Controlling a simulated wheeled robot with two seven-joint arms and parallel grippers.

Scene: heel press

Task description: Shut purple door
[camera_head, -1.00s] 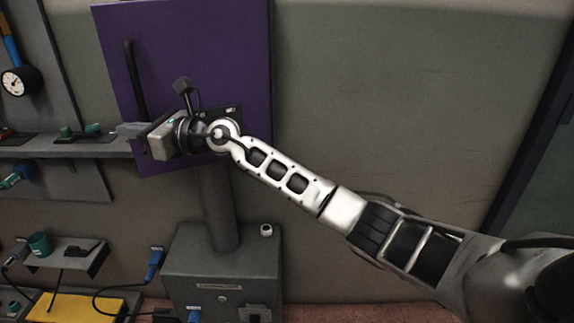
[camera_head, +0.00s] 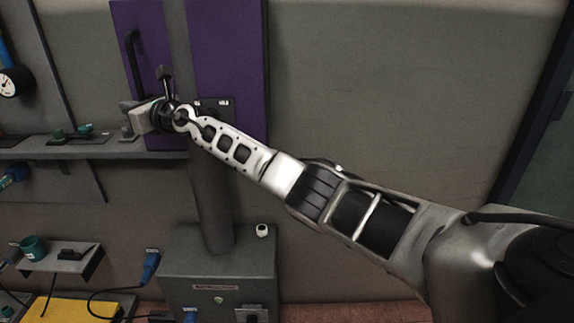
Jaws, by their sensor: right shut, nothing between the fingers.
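The purple door shows as a narrow upright left panel (camera_head: 156,60) with a black bar handle (camera_head: 134,60) near its left edge. A wider purple panel (camera_head: 230,50) stands to the right, with a grey strip visible between the two. My right gripper (camera_head: 127,118) is shut and empty at the lower part of the left panel, just below the handle. I cannot tell whether it touches the door. My wrist hides part of the lower panels. My left gripper is out of view.
A grey shelf (camera_head: 85,154) with green knobs runs left of the gripper. A grey post (camera_head: 212,205) rises from a grey box (camera_head: 215,275) below. A small ledge with a green cup (camera_head: 34,247) and a yellow block (camera_head: 80,305) lie lower left.

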